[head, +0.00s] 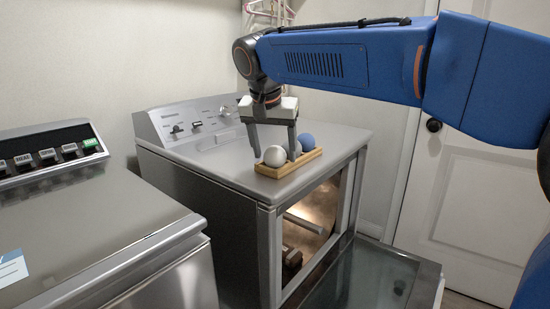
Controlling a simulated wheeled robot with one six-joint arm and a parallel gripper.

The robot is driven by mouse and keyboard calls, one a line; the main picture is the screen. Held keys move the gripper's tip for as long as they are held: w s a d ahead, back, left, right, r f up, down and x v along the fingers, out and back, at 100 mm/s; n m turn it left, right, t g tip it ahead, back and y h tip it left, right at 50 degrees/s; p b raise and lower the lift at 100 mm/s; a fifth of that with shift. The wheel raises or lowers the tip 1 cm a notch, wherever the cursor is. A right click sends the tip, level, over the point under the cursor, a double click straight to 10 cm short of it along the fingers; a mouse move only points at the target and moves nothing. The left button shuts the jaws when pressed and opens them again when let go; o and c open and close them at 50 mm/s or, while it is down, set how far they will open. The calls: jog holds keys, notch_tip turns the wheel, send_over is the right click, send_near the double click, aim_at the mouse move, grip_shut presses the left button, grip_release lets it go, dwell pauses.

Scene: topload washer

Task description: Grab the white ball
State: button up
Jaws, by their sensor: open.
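A white ball (275,156) sits at the near left end of a small wooden tray (290,167) on top of the grey machine. A blue ball (306,142) sits at the tray's far right end. Between them, another pale ball is mostly hidden behind a gripper finger. My gripper (274,152) points down from above, with its fingers apart. One finger is left of the white ball, and the other is to its right, by the middle of the tray. I cannot tell whether either finger touches a ball. My jaws hold nothing that I can see.
The grey machine (215,170) has a control panel (195,120) at its back and an open front door (370,275) low at the right. A second appliance (90,225) stands at the left. Hangers (268,12) hang behind. A white door (480,200) is at the right.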

jog(key=c, duration=1.2)
jog(key=shift+o, duration=0.2)
jog(key=shift+r, duration=0.1)
